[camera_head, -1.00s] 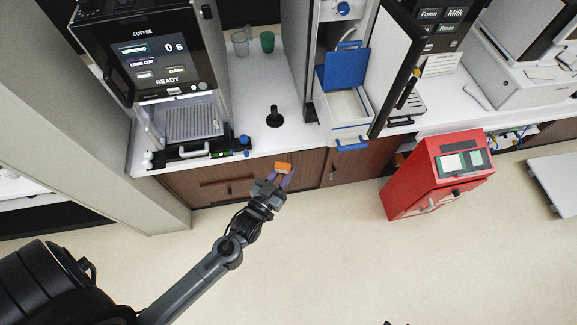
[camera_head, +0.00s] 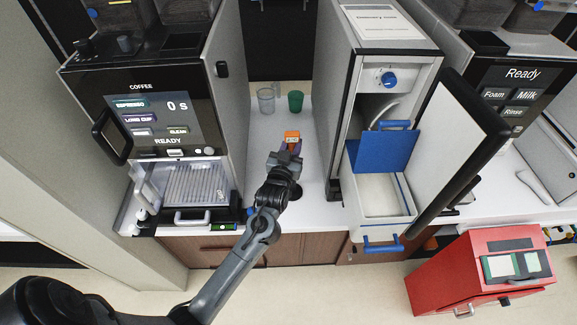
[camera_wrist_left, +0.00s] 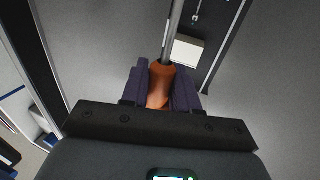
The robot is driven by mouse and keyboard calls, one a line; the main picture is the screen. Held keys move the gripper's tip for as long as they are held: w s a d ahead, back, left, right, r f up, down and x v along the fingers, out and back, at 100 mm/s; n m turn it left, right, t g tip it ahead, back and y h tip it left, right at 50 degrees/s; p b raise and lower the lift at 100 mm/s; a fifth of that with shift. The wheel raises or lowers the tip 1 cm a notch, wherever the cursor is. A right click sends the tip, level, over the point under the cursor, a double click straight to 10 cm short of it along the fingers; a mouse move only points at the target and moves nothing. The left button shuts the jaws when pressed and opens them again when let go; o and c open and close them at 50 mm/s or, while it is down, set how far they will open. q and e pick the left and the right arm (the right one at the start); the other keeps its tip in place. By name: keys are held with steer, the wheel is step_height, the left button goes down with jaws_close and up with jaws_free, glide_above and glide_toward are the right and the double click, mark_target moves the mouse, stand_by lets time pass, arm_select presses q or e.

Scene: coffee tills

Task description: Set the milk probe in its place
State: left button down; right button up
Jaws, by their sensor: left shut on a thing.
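My left gripper (camera_head: 292,147) is shut on an orange piece (camera_head: 292,136), which I take to be the handle of the milk probe. In the left wrist view the purple fingers (camera_wrist_left: 161,88) close on both sides of the orange handle (camera_wrist_left: 159,82). A grey rod (camera_wrist_left: 173,30) runs away from the handle there; its far end is out of view. In the head view the gripper is over the white counter, between the coffee machine and the open fridge unit. My right gripper is not in view.
The coffee machine (camera_head: 160,105) stands left. The fridge unit (camera_head: 385,50) has its door (camera_head: 457,140) open and its white drawer (camera_head: 380,195) pulled out. A clear cup (camera_head: 266,100) and green cup (camera_head: 296,101) stand behind the gripper. A black piece (camera_head: 297,191) is partly hidden by my arm.

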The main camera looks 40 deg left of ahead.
arm_select(q)
steer(key=shift+w+d+r, duration=0.1)
steer(key=shift+r, duration=0.25)
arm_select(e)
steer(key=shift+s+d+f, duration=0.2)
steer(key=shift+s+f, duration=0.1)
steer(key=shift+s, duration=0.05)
arm_select(q)
steer(key=shift+r, duration=0.1)
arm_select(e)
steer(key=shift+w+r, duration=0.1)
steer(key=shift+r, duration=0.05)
arm_select(q)
steer(key=shift+p, duration=0.3)
step_height(320, 180, down, 5)
steer(key=shift+r+b, duration=0.2)
steer(key=shift+b, duration=1.05)
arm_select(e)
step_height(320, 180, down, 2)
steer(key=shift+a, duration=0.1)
arm_select(q)
steer(key=shift+p, duration=0.3)
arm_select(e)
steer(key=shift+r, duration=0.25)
